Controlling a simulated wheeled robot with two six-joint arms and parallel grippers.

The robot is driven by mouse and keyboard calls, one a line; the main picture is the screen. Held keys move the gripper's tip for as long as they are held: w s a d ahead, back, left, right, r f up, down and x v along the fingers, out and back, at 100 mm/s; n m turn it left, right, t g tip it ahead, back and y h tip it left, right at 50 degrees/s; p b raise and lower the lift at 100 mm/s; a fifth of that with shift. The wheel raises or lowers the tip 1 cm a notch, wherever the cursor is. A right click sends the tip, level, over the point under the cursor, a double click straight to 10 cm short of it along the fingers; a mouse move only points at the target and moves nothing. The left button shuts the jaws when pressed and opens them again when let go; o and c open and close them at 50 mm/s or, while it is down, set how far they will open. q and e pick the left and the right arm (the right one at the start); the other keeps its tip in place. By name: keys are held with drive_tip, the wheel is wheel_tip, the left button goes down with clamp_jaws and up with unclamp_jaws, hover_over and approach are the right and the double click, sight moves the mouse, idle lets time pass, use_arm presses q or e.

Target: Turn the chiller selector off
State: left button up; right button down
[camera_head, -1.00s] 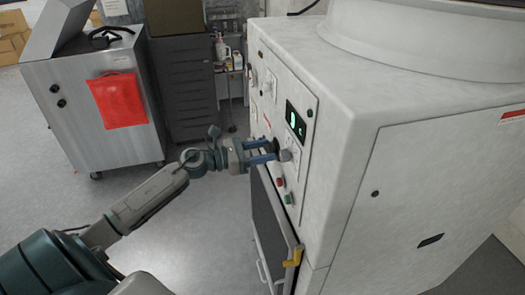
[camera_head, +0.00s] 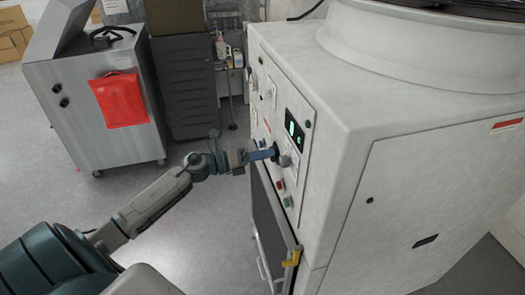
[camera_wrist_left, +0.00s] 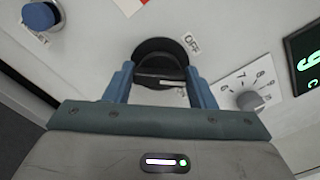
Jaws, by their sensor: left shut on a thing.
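The black selector knob (camera_wrist_left: 162,60) sits on the pale panel in the left wrist view, with an "OFF" label (camera_wrist_left: 190,43) at its upper right. My left gripper (camera_wrist_left: 163,82) has its two blue fingers on either side of the knob, shut on it. A pale strip shows on the knob between the fingers. In the head view my left gripper (camera_head: 271,153) reaches the panel of the white chiller (camera_head: 335,110) from the left. Its fingers hide part of the knob there. My right gripper is not in view.
A grey numbered dial (camera_wrist_left: 250,100) and a green-digit display (camera_wrist_left: 305,62) are right of the knob. A blue button (camera_wrist_left: 41,17) is at upper left. Red and green buttons (camera_head: 288,201) sit below. A steel cabinet (camera_head: 95,110) stands left; floor between is clear.

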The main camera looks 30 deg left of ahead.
use_arm(q)
drive_tip(key=n+p, duration=0.5)
drive_tip(key=n, duration=0.3)
drive_tip(key=shift+f+n, duration=0.1)
drive_tip(key=shift+n, duration=0.3)
idle(0.3)
drive_tip(key=o, duration=1)
drive_tip(key=shift+a, duration=0.1)
